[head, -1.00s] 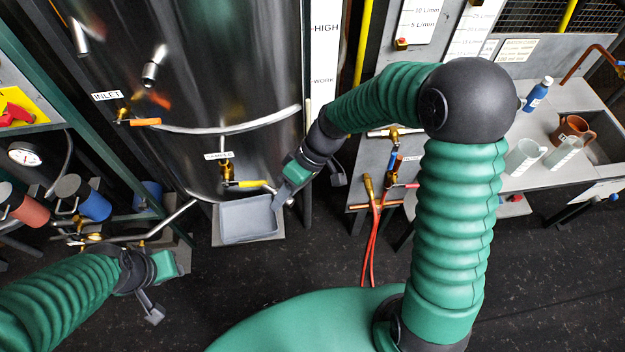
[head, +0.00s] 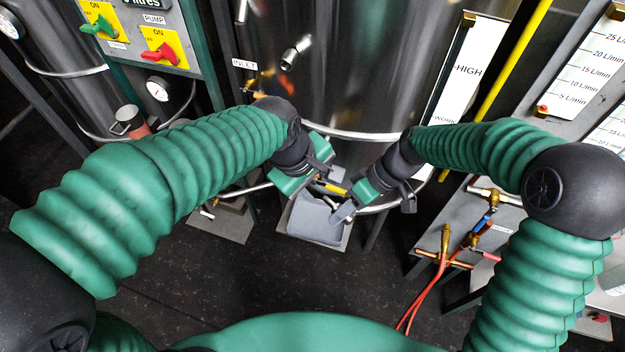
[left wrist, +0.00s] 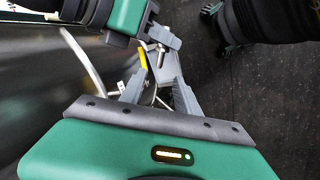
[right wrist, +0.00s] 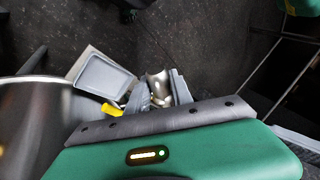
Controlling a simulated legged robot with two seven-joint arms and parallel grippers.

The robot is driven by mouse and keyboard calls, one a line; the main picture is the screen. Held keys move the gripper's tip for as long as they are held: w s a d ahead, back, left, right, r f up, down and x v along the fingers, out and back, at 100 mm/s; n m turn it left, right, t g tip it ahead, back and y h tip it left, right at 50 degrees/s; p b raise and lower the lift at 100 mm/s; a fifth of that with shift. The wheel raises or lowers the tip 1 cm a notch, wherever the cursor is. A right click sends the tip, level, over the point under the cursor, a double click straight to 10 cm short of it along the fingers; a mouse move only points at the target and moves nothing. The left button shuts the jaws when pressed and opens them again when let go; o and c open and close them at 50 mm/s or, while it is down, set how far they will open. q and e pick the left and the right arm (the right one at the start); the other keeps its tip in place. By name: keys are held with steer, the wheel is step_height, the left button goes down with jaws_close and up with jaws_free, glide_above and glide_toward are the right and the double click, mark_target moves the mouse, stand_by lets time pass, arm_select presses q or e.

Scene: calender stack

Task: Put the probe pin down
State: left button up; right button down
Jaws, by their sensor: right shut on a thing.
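My right gripper (head: 346,211) is over the grey tray (head: 316,222) below the tank in the head view. It is shut on a small silvery metal piece (right wrist: 158,84), which I take for the probe pin; its exact shape is hard to tell. A thin silvery pin (left wrist: 161,54) shows beside the right gripper's fingers in the left wrist view. My left gripper (head: 323,182) is close by, on the left side of the right gripper. Its fingers (left wrist: 153,66) are apart, with small metal parts and a yellow handle (left wrist: 143,58) showing between and beyond them.
The steel tank (head: 350,60) rises just behind the grippers. The yellow valve handle (head: 333,188) is very close to both. Red hoses (head: 425,290) and brass valves stand at the right. A switch panel (head: 140,40) is at the upper left. The dark floor (head: 150,290) in front is clear.

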mark_target(330, 200)
arm_select(q)
steer(key=x, duration=0.7)
steer(key=d+x, duration=0.1)
steer(key=x, duration=0.2)
steer(key=shift+w+f, duration=0.15)
steer(key=shift+f, duration=0.1)
arm_select(e)
steer(key=shift+w+d+f, duration=0.1)
steer(key=shift+w+d, duration=0.05)
steer(key=shift+d, duration=0.45)
arm_select(q)
steer(key=shift+f, duration=0.2)
arm_select(e)
steer(key=shift+a, duration=0.15)
arm_select(q)
steer(key=shift+a, duration=0.25)
arm_select(e)
steer(key=shift+a, duration=0.25)
arm_select(q)
steer(key=c, duration=0.4)
steer(key=shift+d+f, duration=0.1)
steer(key=shift+d, duration=0.15)
jaws_close()
arm_select(e)
steer(key=shift+d, duration=0.3)
